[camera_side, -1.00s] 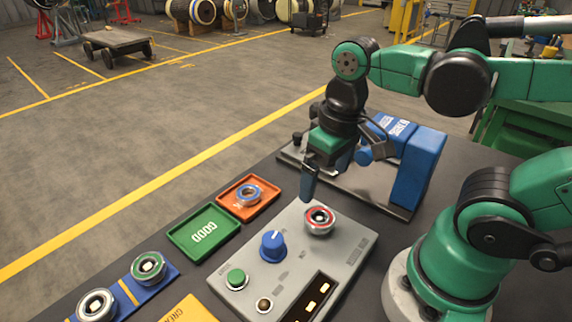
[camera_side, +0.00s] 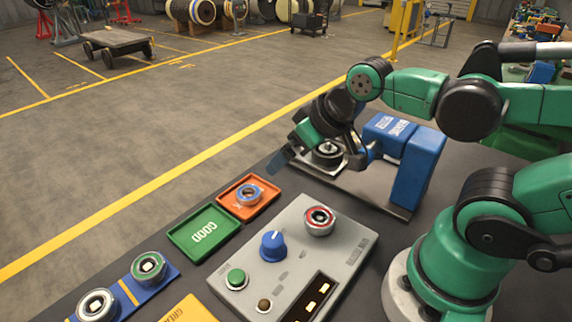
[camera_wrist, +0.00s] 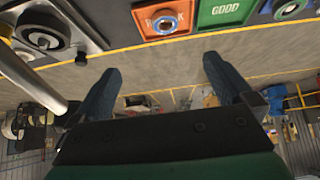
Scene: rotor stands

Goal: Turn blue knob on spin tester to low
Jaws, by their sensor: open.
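The spin tester (camera_side: 318,245) is a grey box on the dark bench in the side view. Its blue knob (camera_side: 273,246) stands on the top face, with a white pointer line on its cap. A red-ringed bearing (camera_side: 320,219) sits at the tester's back corner and a green button (camera_side: 236,279) at its front left. My gripper (camera_side: 281,161) is above and behind the tester, tilted outward past the bench edge, away from the knob. In the wrist view my gripper (camera_wrist: 160,82) has its two fingers wide apart with nothing between them. The knob is not seen there.
An orange tray (camera_side: 266,209) holds a bearing; an empty green GOOD tray (camera_side: 184,239) lies beside it. A blue rack (camera_side: 127,292) with two bearings is at lower left. A blue press (camera_side: 420,165) stands behind the tester. The space above the tester is clear.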

